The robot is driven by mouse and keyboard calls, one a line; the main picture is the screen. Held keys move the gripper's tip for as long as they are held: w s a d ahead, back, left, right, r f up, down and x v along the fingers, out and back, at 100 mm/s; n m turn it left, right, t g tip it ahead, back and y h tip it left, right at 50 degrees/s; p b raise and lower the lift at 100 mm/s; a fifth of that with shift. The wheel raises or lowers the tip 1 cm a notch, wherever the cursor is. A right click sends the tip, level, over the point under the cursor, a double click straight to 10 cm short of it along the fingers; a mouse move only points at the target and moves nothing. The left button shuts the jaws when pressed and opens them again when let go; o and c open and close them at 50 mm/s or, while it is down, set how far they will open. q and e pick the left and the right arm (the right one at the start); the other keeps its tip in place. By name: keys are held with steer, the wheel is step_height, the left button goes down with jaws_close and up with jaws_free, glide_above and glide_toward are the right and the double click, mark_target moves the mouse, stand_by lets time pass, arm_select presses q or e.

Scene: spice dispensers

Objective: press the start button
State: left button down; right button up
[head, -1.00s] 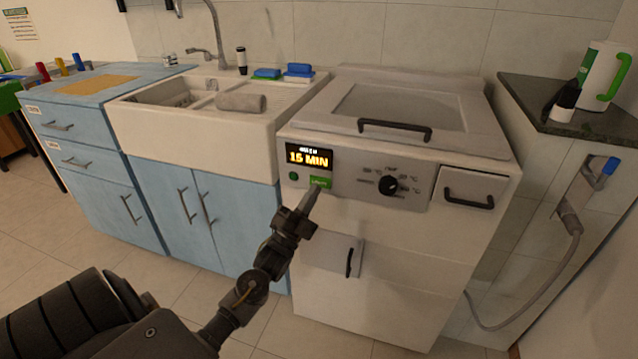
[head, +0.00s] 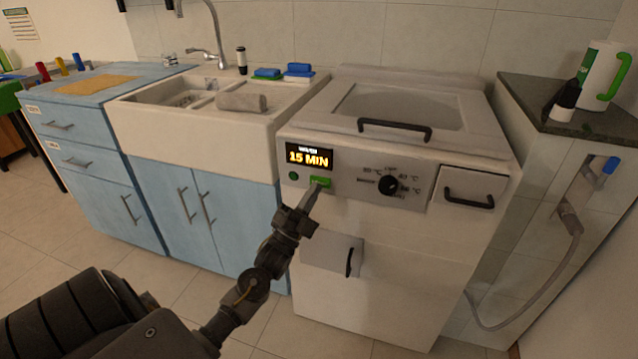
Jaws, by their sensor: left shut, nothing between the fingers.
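A white washing machine (head: 400,255) stands in the middle right with a grey control panel on its front. Its display (head: 309,157) glows "15 MIN" in orange. The green start button (head: 320,181) sits just below the display, with a small round dark green light (head: 293,176) to its left. My left gripper (head: 317,188) is shut and empty. Its tip is right at the lower edge of the green button and covers part of it; I cannot tell whether it touches. My right gripper is not in view.
A black dial (head: 388,185) is right of the button. A drawer with a dark handle (head: 468,198) is farther right, and a small flap (head: 332,254) is below my gripper. A sink (head: 190,110) over blue cabinets adjoins on the left. A grey hose (head: 545,268) hangs at right.

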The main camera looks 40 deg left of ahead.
arm_select(q)
steer(key=shift+w, duration=0.2)
steer(key=shift+w+a, duration=0.15)
steer(key=shift+w, duration=0.2)
stand_by(0.6)
steer(key=shift+s, duration=0.15)
steer(key=shift+s+d, duration=0.3)
steer(key=shift+s, duration=0.3)
steer(key=shift+p, duration=0.3)
